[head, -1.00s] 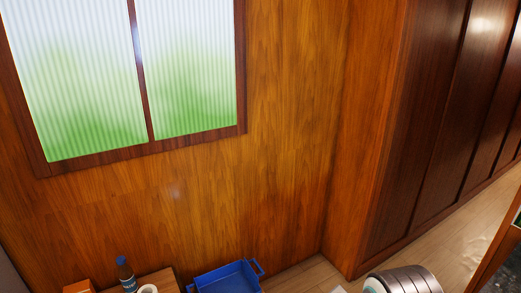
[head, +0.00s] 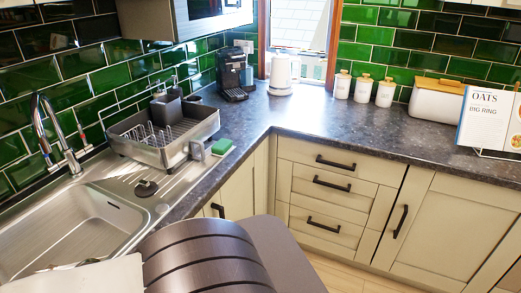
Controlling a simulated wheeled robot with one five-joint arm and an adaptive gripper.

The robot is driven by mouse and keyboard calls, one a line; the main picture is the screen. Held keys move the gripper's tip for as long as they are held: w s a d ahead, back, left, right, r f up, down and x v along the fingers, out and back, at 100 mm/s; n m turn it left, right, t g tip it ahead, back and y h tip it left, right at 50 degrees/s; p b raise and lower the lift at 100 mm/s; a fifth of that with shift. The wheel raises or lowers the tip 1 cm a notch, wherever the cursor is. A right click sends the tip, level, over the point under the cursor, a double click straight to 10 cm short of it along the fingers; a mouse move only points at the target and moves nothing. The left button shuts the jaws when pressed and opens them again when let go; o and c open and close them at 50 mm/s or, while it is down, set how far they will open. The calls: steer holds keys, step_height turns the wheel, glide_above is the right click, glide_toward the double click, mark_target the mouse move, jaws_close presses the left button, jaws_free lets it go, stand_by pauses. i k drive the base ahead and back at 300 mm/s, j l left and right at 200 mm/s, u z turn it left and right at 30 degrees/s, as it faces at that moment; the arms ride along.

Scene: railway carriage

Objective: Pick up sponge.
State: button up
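A green sponge (head: 222,146) lies on the dark worktop in the head view, near the worktop's front edge. It is just right of the metal dish rack (head: 157,152), beside a small grey holder at the rack's corner. My arm, a ribbed brown and grey part, fills the bottom middle of the view, nearer than the sponge and below it. The fingers of my gripper do not show, so nothing can be seen held.
A sink (head: 60,235) with a chrome tap (head: 62,150) is at the left. A coffee machine (head: 232,75) and a white kettle (head: 280,75) stand in the corner. Three white canisters (head: 362,88), a bread bin (head: 437,102) and a cookbook (head: 488,120) stand right. The corner worktop is fairly clear.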

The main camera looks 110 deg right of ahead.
mark_target(220, 149)
steer(key=k+l+z, duration=0.15)
steer(key=z, duration=3.45)
steer(key=i+l+u, duration=0.15)
steer(key=u, duration=0.2)
steer(key=i+l+u, duration=0.1)
steer(key=u, duration=0.3)
